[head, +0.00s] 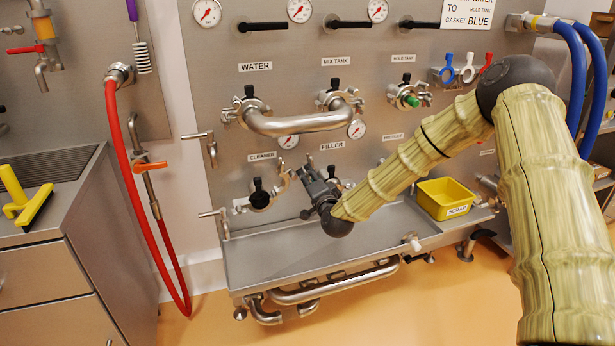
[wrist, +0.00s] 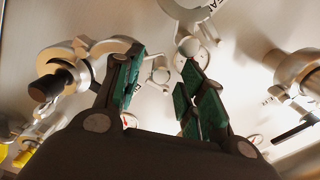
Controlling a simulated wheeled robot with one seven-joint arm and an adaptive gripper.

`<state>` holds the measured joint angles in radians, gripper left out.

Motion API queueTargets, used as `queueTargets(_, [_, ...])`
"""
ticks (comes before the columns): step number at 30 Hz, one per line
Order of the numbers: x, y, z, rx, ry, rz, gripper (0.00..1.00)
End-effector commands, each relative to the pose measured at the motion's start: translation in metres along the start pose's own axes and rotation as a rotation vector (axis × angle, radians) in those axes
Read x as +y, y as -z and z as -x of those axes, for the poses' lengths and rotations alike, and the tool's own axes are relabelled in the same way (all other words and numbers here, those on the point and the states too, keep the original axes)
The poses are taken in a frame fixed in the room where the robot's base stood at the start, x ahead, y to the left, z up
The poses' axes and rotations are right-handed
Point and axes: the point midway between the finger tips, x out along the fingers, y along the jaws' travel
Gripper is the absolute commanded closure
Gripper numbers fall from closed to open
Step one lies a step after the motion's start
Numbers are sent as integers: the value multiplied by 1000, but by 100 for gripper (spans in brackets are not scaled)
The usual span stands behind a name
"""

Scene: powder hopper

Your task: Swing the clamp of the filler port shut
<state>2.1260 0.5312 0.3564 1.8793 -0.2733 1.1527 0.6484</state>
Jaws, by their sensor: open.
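The filler port, under the FILLER label (head: 331,145), is mostly hidden behind my gripper (head: 311,172) in the head view. My gripper is at the panel just below that label, its fingers pointing up and towards the panel. In the wrist view my gripper (wrist: 162,68) is open, its green-padded fingers apart. A silver clamp part (wrist: 188,45) shows at the right fingertip, below a bright ring-shaped fitting at the top edge. Whether the finger touches it, I cannot tell. How far the filler clamp stands open is hidden in the head view.
The cleaner port (head: 260,197) with a black handle is just left of my gripper. A U-shaped pipe (head: 305,122) runs above. The steel drip tray (head: 270,258) lies below, with a yellow bin (head: 446,198) at its right. A red hose (head: 135,190) hangs at left.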

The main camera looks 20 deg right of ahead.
Motion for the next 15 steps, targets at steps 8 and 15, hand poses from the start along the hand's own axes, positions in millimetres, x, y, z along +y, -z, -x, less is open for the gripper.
queueTargets(8, [0,0,-18,-1,0,-1,60])
queueTargets(15, [0,0,-19,0,0,-1,60])
